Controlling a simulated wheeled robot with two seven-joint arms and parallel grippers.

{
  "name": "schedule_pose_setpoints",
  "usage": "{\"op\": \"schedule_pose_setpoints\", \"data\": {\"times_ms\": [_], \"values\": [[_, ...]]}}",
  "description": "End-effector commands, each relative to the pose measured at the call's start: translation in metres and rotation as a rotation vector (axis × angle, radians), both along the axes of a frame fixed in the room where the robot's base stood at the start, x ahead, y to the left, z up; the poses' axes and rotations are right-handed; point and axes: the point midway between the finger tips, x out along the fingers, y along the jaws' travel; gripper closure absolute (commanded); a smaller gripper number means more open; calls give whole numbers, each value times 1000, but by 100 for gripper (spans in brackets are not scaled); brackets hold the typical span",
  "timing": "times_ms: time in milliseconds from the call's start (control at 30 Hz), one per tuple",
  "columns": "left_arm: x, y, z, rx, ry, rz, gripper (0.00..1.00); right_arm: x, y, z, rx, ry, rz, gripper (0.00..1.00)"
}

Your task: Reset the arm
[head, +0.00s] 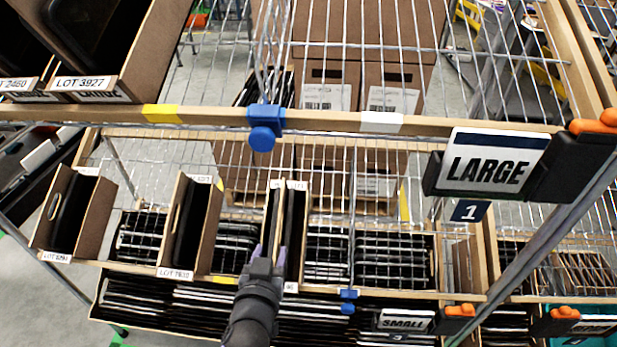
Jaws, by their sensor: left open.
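My left gripper (268,256) comes up from the bottom centre on a dark arm and is open. Its fingertips are at the front of a narrow carton (295,228) with dark contents on the middle shelf. I cannot tell whether they touch it. The gripper hides part of the carton's lower front. To the left, a tilted carton labelled LOT (178,255) holds a dark flat item, and another tilted carton (58,235) stands at the shelf's far left. My right gripper is not in view.
The wire rack's upper front rail (340,120) crosses above the gripper, with a blue clamp (265,130). A LARGE sign (490,162) and a SMALL sign (405,320) hang at the right. Larger cartons (130,60) stand on the upper shelf. Dark flat items fill the bottom level.

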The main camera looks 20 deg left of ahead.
Motion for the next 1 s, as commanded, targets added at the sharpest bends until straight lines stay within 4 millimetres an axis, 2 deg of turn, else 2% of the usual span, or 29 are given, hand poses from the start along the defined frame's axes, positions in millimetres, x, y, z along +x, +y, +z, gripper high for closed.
{"op": "schedule_pose_setpoints", "data": {"times_ms": [67, 133, 167, 267, 300, 367, 400, 467, 500, 600, 700, 800, 1000], "values": [[-3, -3, -12, 1, 35, -14, 50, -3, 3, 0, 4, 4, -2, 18], [-12, -10, -45, -1, 126, -48, 50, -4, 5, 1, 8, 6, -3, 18], [-20, -14, -64, -2, 182, -68, 50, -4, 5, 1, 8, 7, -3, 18], [-63, -26, -141, 0, 418, -148, 50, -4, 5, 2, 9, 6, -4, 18], [-91, -30, -174, 3, 531, -182, 50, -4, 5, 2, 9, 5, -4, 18], [-139, -30, -218, 9, 701, -229, 50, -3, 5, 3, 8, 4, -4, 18], [-174, -27, -243, 14, 813, -255, 50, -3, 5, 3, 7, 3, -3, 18], [-229, -19, -271, 24, 972, -288, 50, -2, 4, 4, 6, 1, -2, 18], [-264, -12, -285, 30, 1070, -304, 50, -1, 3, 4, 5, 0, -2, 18], [-338, 7, -302, 44, 1268, -330, 50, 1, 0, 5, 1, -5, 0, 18], [-385, 22, -305, 55, 1390, -341, 50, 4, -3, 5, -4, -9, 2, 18], [-405, 29, -305, 58, 1442, -344, 50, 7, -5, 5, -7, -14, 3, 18], [-407, 30, -305, 58, 1448, -345, 50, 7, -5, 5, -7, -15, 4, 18]]}}
